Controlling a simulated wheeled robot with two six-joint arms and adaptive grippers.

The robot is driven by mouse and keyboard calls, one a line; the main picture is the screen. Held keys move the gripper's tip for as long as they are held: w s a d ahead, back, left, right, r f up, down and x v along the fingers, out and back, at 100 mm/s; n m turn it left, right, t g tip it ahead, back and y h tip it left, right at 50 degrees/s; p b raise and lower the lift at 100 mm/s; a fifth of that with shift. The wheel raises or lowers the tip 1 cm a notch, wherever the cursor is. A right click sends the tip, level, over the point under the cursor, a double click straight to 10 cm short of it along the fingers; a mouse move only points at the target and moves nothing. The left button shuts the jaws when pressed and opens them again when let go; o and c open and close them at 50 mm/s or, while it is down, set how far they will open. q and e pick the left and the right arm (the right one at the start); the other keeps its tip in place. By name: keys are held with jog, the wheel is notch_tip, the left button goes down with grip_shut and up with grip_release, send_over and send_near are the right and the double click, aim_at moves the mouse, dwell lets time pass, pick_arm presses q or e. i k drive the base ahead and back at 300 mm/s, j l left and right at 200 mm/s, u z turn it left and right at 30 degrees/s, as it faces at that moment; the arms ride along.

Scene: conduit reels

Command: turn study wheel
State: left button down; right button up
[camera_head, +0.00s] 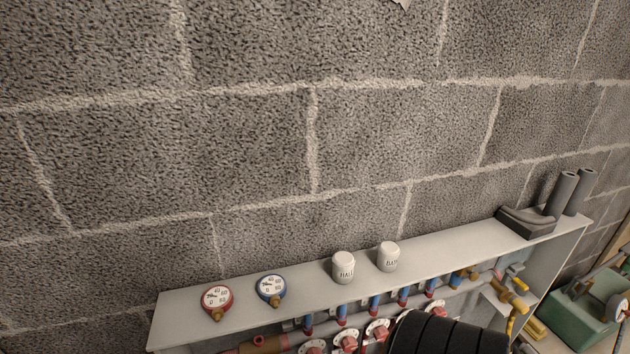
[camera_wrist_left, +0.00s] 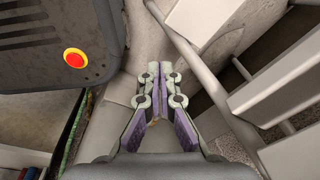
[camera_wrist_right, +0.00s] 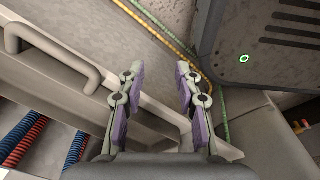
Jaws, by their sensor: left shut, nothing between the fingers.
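In the head view a pale cabinet (camera_head: 300,268) stands against the block wall. On its top stand two white caps, one lettered HALL (camera_head: 344,267) and one apparently BATH (camera_head: 388,256). Below the front edge is a pipe manifold with blue and red fittings and several red-centred pale round parts (camera_head: 378,330). No study label is readable, so I cannot tell which part is the study wheel. My left gripper (camera_wrist_left: 161,72) is shut and empty in the left wrist view. My right gripper (camera_wrist_right: 158,70) is open and empty in the right wrist view.
A red gauge (camera_head: 216,300) and a blue gauge (camera_head: 271,289) lie on the cabinet top. Dark grey pipe pieces (camera_head: 565,195) sit at its right end. A green case (camera_head: 580,308) is at the lower right.

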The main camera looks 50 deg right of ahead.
aim_at(380, 335)
jog(key=z, duration=1.6)
jog(key=k+l+z, duration=0.1)
jog(key=k, duration=0.4)
jog(key=l, duration=0.1)
